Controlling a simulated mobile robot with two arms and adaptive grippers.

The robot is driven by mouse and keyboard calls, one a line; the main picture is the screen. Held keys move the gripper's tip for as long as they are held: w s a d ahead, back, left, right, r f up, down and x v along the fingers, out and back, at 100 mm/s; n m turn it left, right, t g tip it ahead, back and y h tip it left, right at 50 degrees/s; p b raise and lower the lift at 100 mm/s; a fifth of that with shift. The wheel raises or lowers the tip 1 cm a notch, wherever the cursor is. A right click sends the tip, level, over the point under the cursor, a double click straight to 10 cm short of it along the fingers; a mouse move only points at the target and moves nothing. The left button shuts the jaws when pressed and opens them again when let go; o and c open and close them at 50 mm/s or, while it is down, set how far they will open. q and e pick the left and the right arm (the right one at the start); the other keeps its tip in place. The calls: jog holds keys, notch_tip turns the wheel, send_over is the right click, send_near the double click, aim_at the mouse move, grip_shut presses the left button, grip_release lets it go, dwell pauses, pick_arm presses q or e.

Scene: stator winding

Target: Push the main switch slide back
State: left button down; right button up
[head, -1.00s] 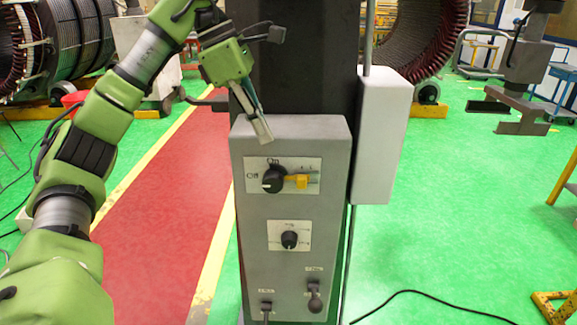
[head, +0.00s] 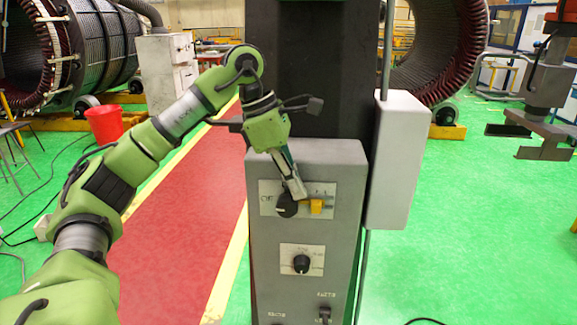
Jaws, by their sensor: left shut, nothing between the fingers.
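The grey control box (head: 270,270) stands at the centre of the head view. Its upper plate carries a round black main switch knob (head: 287,207) with a yellow slide (head: 316,206) on its right side. My left gripper (head: 299,194) is shut and empty. Its fingertips point down in front of the upper plate, just above and left of the yellow slide and over the knob's upper right. I cannot tell whether they touch either one. The fingers hide part of the plate's label. My right gripper does not show.
A second black knob (head: 301,263) sits on a lower plate, with a small lever (head: 325,314) below it. A red bucket (head: 104,124) is far left.

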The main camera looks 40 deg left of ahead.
aim_at(314, 204)
pick_arm(q)
jog(key=shift+x, duration=1.05)
jog(key=shift+w+d+r+p, duration=0.1)
jog(key=shift+w+d+p, duration=0.25)
jog(key=shift+d, duration=0.4)
jog(key=shift+w+d, duration=0.2)
jog(key=shift+w, duration=0.05)
jog(key=shift+s, duration=0.1)
